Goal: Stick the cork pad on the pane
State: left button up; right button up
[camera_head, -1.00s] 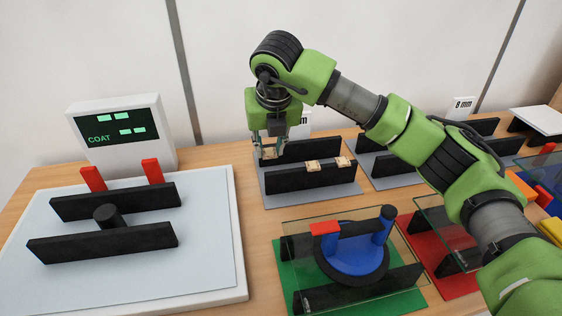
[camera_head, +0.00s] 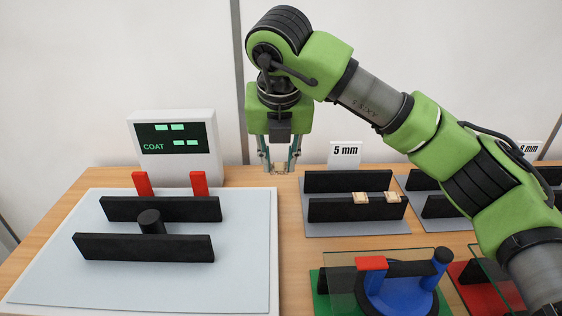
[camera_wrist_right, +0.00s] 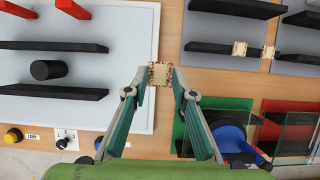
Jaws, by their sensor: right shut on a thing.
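My right gripper (camera_head: 279,168) is shut on a small tan cork pad (camera_wrist_right: 160,75), which shows between the fingertips in the right wrist view. It holds the pad in the air, between the white board and the 5 mm rack. A second pane (camera_head: 502,270) is over a red mat (camera_head: 478,290), partly hidden by my right arm. My left gripper is not in view.
The 5 mm rack (camera_head: 345,182) carries two more cork pads (camera_head: 360,198). A white board (camera_head: 245,240) holds black rails, a black post and red stops. A COAT display (camera_head: 174,142) stands behind it. Buttons show in the right wrist view (camera_wrist_right: 62,144).

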jog(key=shift+r+p, duration=0.65)
jog(key=shift+r, duration=0.7)
